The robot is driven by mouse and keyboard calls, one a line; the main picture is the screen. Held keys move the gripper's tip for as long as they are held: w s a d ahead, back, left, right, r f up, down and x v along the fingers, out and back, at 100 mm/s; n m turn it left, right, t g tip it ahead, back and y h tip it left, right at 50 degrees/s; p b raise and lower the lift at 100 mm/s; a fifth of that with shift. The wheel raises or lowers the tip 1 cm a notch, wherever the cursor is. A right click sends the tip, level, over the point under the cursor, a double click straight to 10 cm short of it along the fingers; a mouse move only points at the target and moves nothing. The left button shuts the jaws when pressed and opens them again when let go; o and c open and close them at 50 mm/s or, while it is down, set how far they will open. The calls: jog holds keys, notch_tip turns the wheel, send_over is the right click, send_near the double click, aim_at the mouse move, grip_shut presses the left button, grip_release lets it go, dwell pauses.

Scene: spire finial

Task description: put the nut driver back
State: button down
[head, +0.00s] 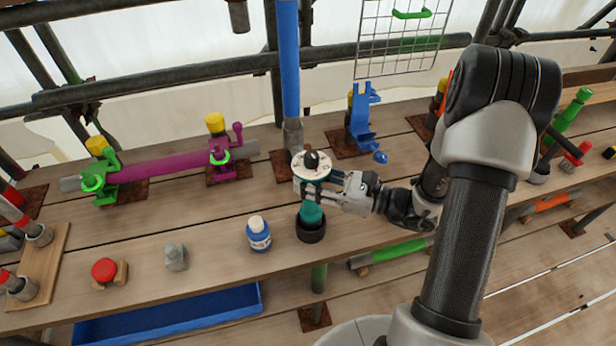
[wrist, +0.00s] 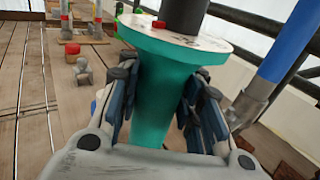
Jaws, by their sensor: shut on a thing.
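The nut driver, as it appears, is a teal tapered piece (head: 311,214) with a white disc and a dark top. It stands roughly upright at the centre of the head view. My gripper (head: 312,188) is shut on it from the right, just below the disc. In the wrist view the nut driver (wrist: 160,105) sits between the finger pads of my gripper (wrist: 163,92). A black round holder (head: 311,234) is on the plank directly under it. The teal lower end overlaps the holder's mouth; I cannot tell how deep it sits.
A blue-and-white bottle (head: 259,236) stands just left of the holder. A grey block (head: 176,257) and a red button (head: 104,270) are farther left. A blue upright pole (head: 288,70) rises behind the nut driver. A blue bracket (head: 361,120) stands behind right.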

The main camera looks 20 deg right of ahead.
jog(key=shift+f+b, duration=1.2)
jog(key=shift+f, duration=0.6)
jog(key=c, duration=1)
grip_release()
jog(key=shift+c, duration=0.2)
jog(key=shift+o, duration=0.3)
jog(key=shift+f, duration=0.1)
jog(key=o, duration=0.5)
jog(key=shift+o, duration=0.2)
jog(key=shift+f, duration=0.25)
jog(key=shift+f+b, duration=0.3)
jog(key=shift+b, duration=0.1)
